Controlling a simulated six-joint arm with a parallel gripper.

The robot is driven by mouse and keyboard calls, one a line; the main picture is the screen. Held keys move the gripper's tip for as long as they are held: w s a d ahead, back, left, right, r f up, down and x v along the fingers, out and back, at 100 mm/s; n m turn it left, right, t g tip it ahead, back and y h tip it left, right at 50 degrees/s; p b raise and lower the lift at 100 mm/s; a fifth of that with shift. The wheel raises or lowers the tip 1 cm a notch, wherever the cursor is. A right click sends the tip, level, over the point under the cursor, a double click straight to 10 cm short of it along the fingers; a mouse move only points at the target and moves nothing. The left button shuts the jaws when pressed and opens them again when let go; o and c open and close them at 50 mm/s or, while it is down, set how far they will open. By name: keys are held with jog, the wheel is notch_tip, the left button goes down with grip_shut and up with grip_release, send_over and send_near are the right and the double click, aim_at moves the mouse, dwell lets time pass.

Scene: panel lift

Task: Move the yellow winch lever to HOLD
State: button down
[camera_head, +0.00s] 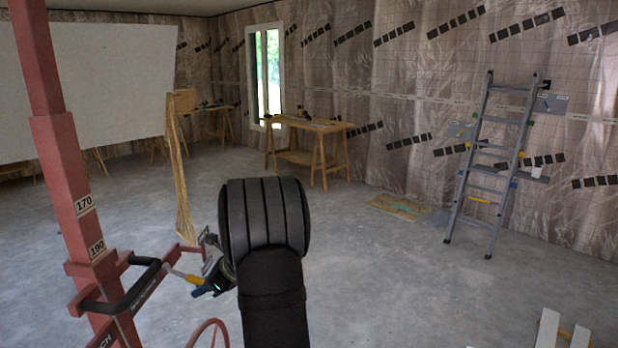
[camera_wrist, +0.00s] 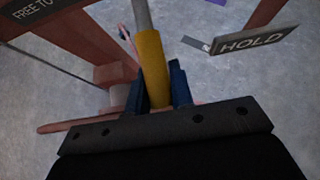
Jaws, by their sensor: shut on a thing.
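The yellow winch lever (camera_wrist: 152,62) has a grey shaft and a yellow grip. In the wrist view it runs up between two label plates. My gripper (camera_wrist: 158,88) is shut on the yellow grip, with a blue finger on each side. The HOLD plate (camera_wrist: 253,40) is to the right of the lever, with a clear gap between them. A plate reading "FREE TO" (camera_wrist: 37,10) is at the upper left, partly cut off. In the head view the lever (camera_head: 180,273) is small beside the red mast, and my gripper (camera_head: 208,288) is at its end, partly hidden by my arm.
The red lift mast (camera_head: 75,185) stands at the left with a black handle bar (camera_head: 130,290). A large white panel (camera_head: 95,80) is behind it. A wooden trestle table (camera_head: 305,125) and a leaning ladder (camera_head: 495,155) stand farther back. The floor around is mostly open.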

jog(key=c, duration=1.1)
grip_release()
jog(key=shift+f, duration=0.2)
jog(key=shift+v, duration=3.5)
jog(key=shift+a, duration=0.1)
jog(key=shift+x, duration=3.15)
jog(key=shift+r, duration=0.35)
jog(key=shift+a, duration=0.1)
